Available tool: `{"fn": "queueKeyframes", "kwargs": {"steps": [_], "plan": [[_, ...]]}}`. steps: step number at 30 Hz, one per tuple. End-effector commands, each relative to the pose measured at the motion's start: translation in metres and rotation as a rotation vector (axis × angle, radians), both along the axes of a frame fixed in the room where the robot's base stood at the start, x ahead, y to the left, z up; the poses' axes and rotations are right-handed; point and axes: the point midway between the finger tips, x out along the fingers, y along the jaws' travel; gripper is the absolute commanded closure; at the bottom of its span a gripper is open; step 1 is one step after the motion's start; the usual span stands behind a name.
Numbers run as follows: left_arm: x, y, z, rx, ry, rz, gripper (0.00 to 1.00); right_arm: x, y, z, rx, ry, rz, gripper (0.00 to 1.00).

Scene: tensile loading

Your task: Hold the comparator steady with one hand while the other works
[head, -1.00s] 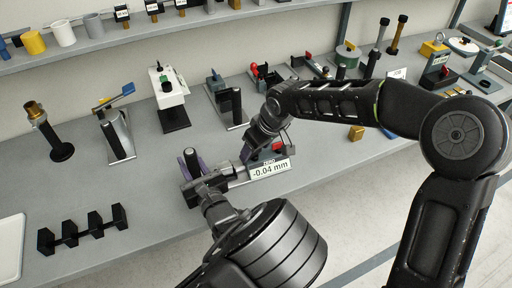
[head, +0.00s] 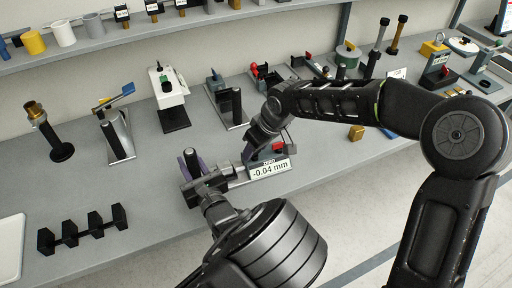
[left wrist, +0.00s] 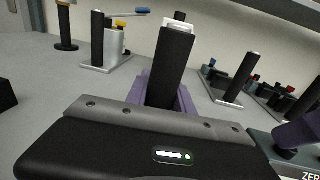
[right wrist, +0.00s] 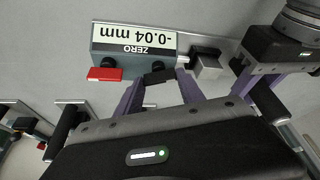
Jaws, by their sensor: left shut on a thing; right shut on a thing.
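The comparator's grey box (right wrist: 133,61) has a display reading -0.04 mm, a ZERO label and a red part (right wrist: 104,74). Its display also shows in the head view (head: 269,169). A black upright handle (left wrist: 172,60) stands at the comparator's left end. My left gripper (head: 194,166) is shut on this handle; its purple fingers lie either side of it in the left wrist view. My right gripper (right wrist: 160,85) is shut on a small black knob (right wrist: 157,77) beside the box. The right fingertips are mostly hidden by the arm in the head view.
Several fixtures stand behind on the bench, including a white one (head: 169,92) and one with a blue lever (head: 118,128). A black rack (head: 84,228) and a white tray (head: 10,248) are at the left. A brass block (head: 356,132) lies right.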

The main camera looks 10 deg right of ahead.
Motion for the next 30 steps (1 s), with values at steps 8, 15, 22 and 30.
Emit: {"fn": "queueKeyframes", "kwargs": {"steps": [8,15,22,30], "plan": [[0.0001,0.0000,0.0003,0.000,-0.001,0.000,1.00,0.0004,-0.0015,-0.0008,0.000,0.004,0.118,0.95],[0.0001,0.0002,0.0003,0.000,-0.001,0.000,1.00,0.0014,-0.0023,-0.0011,0.001,0.004,0.306,0.95],[0.0001,0.0002,0.0004,0.000,-0.001,0.000,1.00,0.0030,-0.0026,-0.0006,0.002,0.003,0.523,0.95],[0.0001,0.0003,0.0004,-0.001,-0.001,0.001,1.00,0.0044,-0.0026,-0.0009,0.003,0.004,0.781,0.95]]}}
